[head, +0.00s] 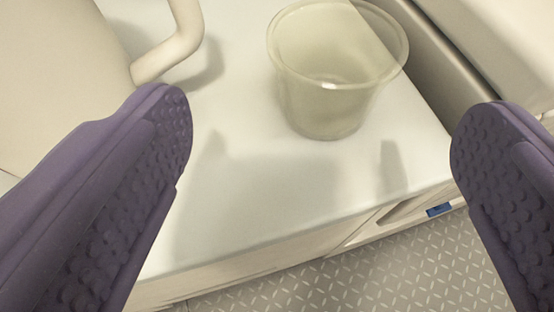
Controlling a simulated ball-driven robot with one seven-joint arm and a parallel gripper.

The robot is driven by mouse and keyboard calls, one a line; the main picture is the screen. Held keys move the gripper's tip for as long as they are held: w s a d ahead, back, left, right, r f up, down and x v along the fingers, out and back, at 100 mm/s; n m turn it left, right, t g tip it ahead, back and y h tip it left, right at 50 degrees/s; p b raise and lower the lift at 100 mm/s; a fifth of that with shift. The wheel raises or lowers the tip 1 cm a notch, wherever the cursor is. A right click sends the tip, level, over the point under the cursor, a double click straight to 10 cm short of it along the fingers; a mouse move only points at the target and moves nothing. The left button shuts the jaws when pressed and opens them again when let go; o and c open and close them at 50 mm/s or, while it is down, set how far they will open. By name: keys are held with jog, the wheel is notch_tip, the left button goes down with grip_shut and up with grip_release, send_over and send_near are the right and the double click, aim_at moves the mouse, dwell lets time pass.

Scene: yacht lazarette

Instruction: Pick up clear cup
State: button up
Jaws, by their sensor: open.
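The clear cup (331,98) stands upright on a white counter (262,205), near its right edge, in the upper middle of the head view. It is see-through with a wide rim and looks empty. My gripper (322,130) is open, with its two purple, bumpy fingers at the left and right of the picture. The cup shows between and beyond the fingertips, and neither finger appears to touch it.
A large cream vessel (60,62) with a curved handle stands at the upper left, close to the left finger. A recessed channel (440,75) runs along the counter's right side. Below the front edge are a blue-marked drawer front (438,210) and grey tread-plate floor (370,270).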

aim_at(331, 31)
jog(key=b+x, duration=0.1)
jog(key=x, duration=0.1)
jog(key=b+x, duration=0.1)
jog(key=x, duration=0.2)
jog(key=b+x, duration=0.1)
jog(key=x, duration=0.1)
jog(key=shift+w+d+r, duration=0.15)
jog(key=shift+w+d, duration=0.15)
jog(key=shift+d, duration=0.1)
jog(key=c, duration=1.1)
